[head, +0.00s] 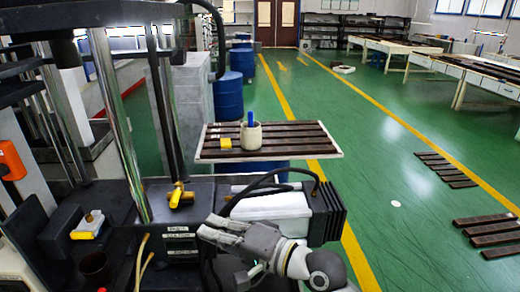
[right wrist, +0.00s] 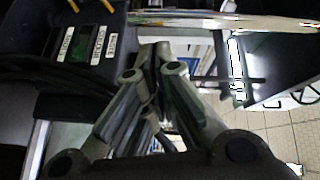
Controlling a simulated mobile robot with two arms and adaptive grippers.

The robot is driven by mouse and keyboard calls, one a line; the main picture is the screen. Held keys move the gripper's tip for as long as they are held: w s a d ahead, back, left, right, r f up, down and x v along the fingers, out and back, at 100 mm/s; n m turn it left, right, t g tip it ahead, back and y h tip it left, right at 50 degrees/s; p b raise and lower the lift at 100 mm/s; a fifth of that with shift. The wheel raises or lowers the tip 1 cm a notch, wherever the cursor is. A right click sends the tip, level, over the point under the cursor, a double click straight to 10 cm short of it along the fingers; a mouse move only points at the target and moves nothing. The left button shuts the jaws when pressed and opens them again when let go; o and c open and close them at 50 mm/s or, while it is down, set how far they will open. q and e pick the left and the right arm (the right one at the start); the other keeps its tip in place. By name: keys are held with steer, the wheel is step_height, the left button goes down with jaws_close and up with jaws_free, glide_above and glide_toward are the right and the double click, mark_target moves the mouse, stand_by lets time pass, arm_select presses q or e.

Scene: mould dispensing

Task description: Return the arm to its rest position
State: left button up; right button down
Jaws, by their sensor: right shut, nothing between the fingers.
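My right gripper (head: 222,230) is in the lower middle of the head view, in front of the dark machine (head: 180,222). Its fingers point left and are shut with nothing between them. In the right wrist view the closed fingers (right wrist: 152,62) fill the middle, with the machine's labelled panel (right wrist: 82,42) at the upper left. My left gripper does not show in either view.
A white-edged tray table (head: 328,154) with dark strips stands ahead, carrying a white pot (head: 251,136) with a blue handle and a yellow block (head: 225,143). Yellow valve handles (head: 180,196) sit on the machine. Dark strips (head: 486,225) lie on the green floor at right.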

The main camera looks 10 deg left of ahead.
steer(key=s+d+f+n+h, duration=0.1)
steer(key=s+d+f+h, duration=0.5)
steer(key=d+f, duration=0.6)
steer(key=s+d+f+n+h, duration=0.2)
steer(key=s+d+f+h, duration=0.35)
steer(key=d+f, duration=0.6)
steer(key=s+d+f+n+g+h, duration=0.1)
steer(key=s+d+f+g+h, duration=0.3)
steer(key=s+d, duration=0.7)
steer(key=s+d+f+b+x, duration=0.1)
steer(key=s+x, duration=0.2)
steer(key=x, duration=1)
steer(key=s+d+x, duration=0.1)
steer(key=s+x, duration=0.1)
steer(key=x, duration=1.1)
arm_select(q)
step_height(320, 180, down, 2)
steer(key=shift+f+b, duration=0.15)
steer(key=shift+b, duration=0.5)
arm_select(e)
steer(key=s+d+f+g, duration=0.1)
steer(key=s+d+f, duration=0.2)
steer(key=s+f, duration=1.4)
steer(key=shift+f+h, duration=0.35)
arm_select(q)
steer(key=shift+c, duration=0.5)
arm_select(e)
steer(key=shift+s+d+n, duration=0.1)
steer(key=shift+n, duration=0.2)
